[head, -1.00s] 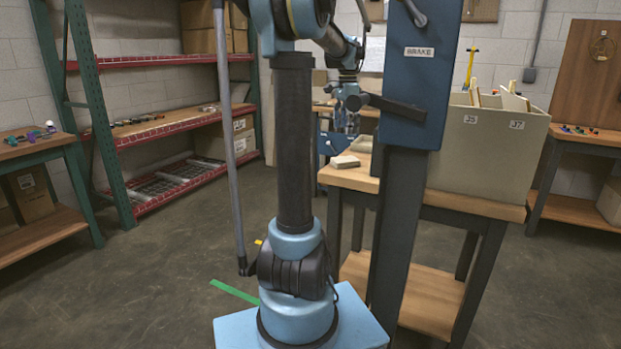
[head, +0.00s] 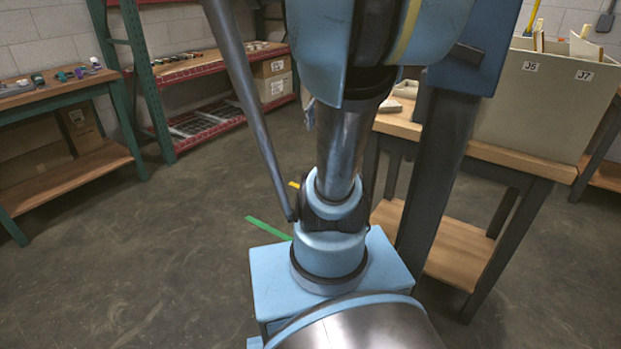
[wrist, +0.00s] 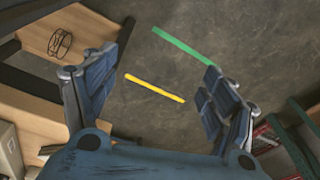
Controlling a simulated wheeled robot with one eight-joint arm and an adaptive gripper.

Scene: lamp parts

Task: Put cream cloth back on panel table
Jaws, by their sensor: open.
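My gripper (wrist: 157,88) is open and empty in the wrist view, its fingers apart above bare floor. In the head view it is mostly hidden behind my own arm. A small pale block-like item (head: 405,89) lies on the wooden-topped table (head: 482,150) right of my arm; I cannot tell if it is the cream cloth. I see no clear cloth in either current view. I cannot tell which table is the panel table.
A side table (head: 60,88) with small parts and red-edged shelves (head: 205,65) are at left. Green tape (wrist: 182,45) and yellow tape (wrist: 155,88) mark open floor. A wire ring (wrist: 60,42) lies on a wooden surface.

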